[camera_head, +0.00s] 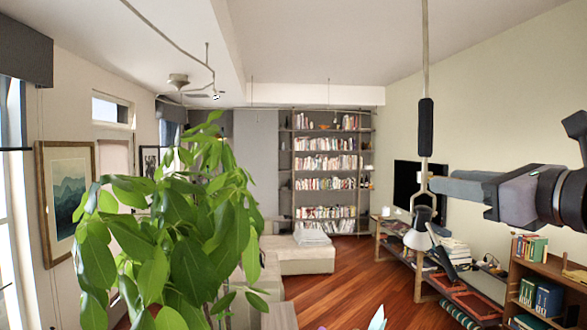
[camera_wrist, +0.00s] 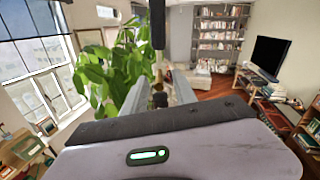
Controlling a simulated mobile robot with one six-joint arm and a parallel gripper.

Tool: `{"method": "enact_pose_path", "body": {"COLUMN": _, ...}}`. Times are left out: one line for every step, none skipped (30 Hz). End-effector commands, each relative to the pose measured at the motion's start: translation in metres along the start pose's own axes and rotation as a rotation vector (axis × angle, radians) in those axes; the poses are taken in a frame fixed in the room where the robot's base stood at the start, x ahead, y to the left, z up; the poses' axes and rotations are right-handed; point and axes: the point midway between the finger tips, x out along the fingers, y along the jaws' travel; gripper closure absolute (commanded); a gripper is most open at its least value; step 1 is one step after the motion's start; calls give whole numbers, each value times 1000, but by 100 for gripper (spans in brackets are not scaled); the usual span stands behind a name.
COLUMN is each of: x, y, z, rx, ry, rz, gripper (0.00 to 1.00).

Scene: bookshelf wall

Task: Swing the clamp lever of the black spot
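A thin pale pole (camera_head: 425,50) hangs down on the right in the head view, with a black sleeve (camera_head: 425,127) on it. The sleeve also shows at the top of the wrist view (camera_wrist: 157,25). Below it is a narrow pale loop, then a dark clamp-like part (camera_head: 424,213); which piece is the lever I cannot tell. A black lamp-like shape (camera_head: 441,250) appears lower down. My gripper (camera_head: 432,187) reaches in from the right at loop height. In the wrist view its two fingers (camera_wrist: 162,80) stand apart, with small dark and tan parts between or beyond them. Contact is unclear.
A large leafy plant (camera_head: 170,230) fills the left. A low sideboard (camera_head: 400,262) with books, and a television (camera_head: 406,185), line the right wall. A small bookcase (camera_head: 545,275) is at the lower right. Wooden floor (camera_head: 325,295) is clear in the middle.

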Motion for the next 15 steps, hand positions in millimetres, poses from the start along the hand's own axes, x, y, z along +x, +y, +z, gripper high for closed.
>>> {"method": "enact_pose_path", "body": {"x": 8, "y": 0, "z": 2, "rx": 3, "ry": 0, "rz": 3, "gripper": 67}}
{"method": "enact_pose_path", "body": {"x": 12, "y": 0, "z": 2, "rx": 2, "ry": -1, "rz": 3, "gripper": 67}}
{"method": "enact_pose_path", "body": {"x": 16, "y": 0, "z": 2, "rx": 3, "ry": -1, "rz": 2, "gripper": 67}}
{"method": "enact_pose_path", "body": {"x": 18, "y": 0, "z": 1, "rx": 3, "ry": -1, "rz": 1, "gripper": 67}}
{"method": "enact_pose_path", "body": {"x": 20, "y": 0, "z": 1, "rx": 2, "ry": -1, "rz": 1, "gripper": 67}}
{"method": "enact_pose_path", "body": {"x": 22, "y": 0, "z": 1, "rx": 1, "ry": -1, "rz": 1, "gripper": 67}}
{"method": "enact_pose_path", "body": {"x": 23, "y": 0, "z": 0, "rx": 1, "ry": -1, "rz": 0, "gripper": 67}}
{"method": "enact_pose_path", "body": {"x": 24, "y": 0, "z": 0, "rx": 1, "ry": -1, "rz": 0, "gripper": 67}}
{"method": "enact_pose_path", "body": {"x": 24, "y": 0, "z": 0, "rx": 1, "ry": -1, "rz": 0, "gripper": 67}}
{"method": "enact_pose_path", "body": {"x": 24, "y": 0, "z": 0, "rx": 1, "ry": -1, "rz": -1, "gripper": 67}}
{"method": "enact_pose_path", "body": {"x": 24, "y": 0, "z": 0, "rx": 1, "ry": -1, "rz": -1, "gripper": 67}}
{"method": "enact_pose_path", "body": {"x": 24, "y": 0, "z": 0, "rx": 1, "ry": -1, "rz": -1, "gripper": 67}}
{"method": "enact_pose_path", "body": {"x": 24, "y": 0, "z": 0, "rx": 1, "ry": -1, "rz": -1, "gripper": 67}}
{"method": "enact_pose_path", "body": {"x": 24, "y": 0, "z": 0, "rx": 1, "ry": -1, "rz": -1, "gripper": 67}}
{"method": "enact_pose_path", "body": {"x": 24, "y": 0, "z": 0, "rx": 2, "ry": -1, "rz": -1, "gripper": 72}}
